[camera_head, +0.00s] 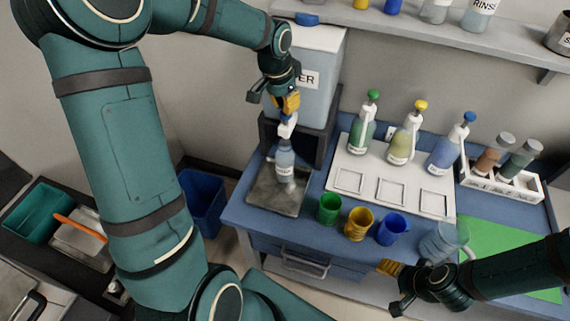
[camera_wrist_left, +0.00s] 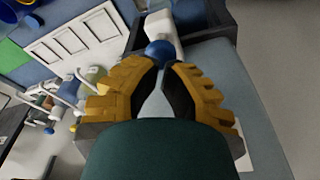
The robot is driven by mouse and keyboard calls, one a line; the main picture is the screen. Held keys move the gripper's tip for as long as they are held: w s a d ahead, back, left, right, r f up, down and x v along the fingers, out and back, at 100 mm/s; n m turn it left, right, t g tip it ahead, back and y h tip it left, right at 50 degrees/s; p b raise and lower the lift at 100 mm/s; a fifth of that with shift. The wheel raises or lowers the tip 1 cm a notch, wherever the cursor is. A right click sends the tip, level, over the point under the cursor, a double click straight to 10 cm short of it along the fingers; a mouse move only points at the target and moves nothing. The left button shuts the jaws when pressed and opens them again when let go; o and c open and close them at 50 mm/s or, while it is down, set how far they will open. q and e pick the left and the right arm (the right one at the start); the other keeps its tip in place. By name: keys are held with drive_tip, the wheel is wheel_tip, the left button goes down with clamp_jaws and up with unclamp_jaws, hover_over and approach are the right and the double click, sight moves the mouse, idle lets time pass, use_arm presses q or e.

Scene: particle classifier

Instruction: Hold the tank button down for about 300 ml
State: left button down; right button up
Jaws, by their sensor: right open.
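The grey water tank (camera_head: 318,62), its label partly hidden by my left arm, stands at the back left of the bench with a white tap (camera_head: 287,130) at its front. In the left wrist view a round blue button (camera_wrist_left: 158,48) sits on the white tap body, right at my fingertips. My left gripper (camera_head: 289,108) is over the tap, its yellow fingers drawn together with the tips at the button; how far it is pressed cannot be told. A clear labelled bottle (camera_head: 285,160) stands under the tap; its fill level is unclear. My right gripper (camera_head: 393,287) is open and empty at the front right.
The bottle stands on a grey tray (camera_head: 262,197). Green (camera_head: 328,208), yellow (camera_head: 357,224) and blue (camera_head: 392,229) cups line the front edge. A clear beaker (camera_head: 440,243) is beside my right gripper. A white panel (camera_head: 390,185) with pump bottles lies behind the cups.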

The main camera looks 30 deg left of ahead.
use_arm(q)
drive_tip(key=shift+f+b, duration=0.95)
drive_tip(key=shift+f, duration=0.45)
wheel_tip(320, 180, up, 7)
drive_tip(key=p, duration=0.5)
drive_tip(key=shift+r, duration=0.15)
idle(0.8)
